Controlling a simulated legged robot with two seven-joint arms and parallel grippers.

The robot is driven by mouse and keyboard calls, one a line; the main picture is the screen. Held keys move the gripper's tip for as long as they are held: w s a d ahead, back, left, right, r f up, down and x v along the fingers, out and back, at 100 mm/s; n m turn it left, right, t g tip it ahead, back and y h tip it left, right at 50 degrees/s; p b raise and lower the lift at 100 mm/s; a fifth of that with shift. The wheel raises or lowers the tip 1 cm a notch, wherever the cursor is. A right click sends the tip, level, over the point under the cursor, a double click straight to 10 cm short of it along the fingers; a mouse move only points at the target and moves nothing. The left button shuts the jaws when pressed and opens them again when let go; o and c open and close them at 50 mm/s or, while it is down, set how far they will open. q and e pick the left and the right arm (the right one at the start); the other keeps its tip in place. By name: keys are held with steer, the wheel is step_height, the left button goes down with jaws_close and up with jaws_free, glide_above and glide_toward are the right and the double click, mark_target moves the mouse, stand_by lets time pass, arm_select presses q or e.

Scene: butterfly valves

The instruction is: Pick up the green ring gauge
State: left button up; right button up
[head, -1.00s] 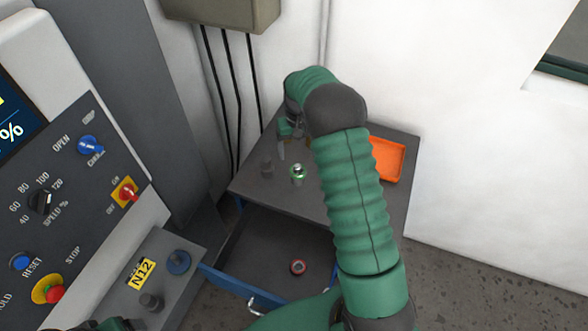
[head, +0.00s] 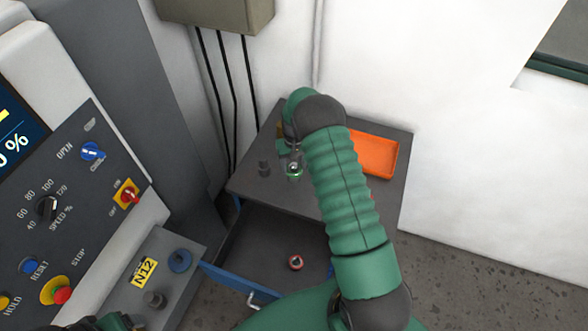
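The green ring gauge (head: 294,174) is a small silvery piece with a green band, upright on the dark top of the cabinet (head: 250,187). My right gripper (head: 293,161) reaches down from above, with its fingertips at or just over the gauge's top. The fingers are small and partly hidden by my wrist, so I cannot tell whether they touch it or how wide they are apart. My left gripper is not clearly in view; only a dark green piece of mine shows at the bottom left edge.
An orange tray (head: 376,153) lies at the right of the cabinet top. A small grey piece (head: 263,168) stands left of the gauge. A control panel (head: 75,215) stands at the left.

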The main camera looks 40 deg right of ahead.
jaws_close()
steer(key=shift+r, duration=0.15)
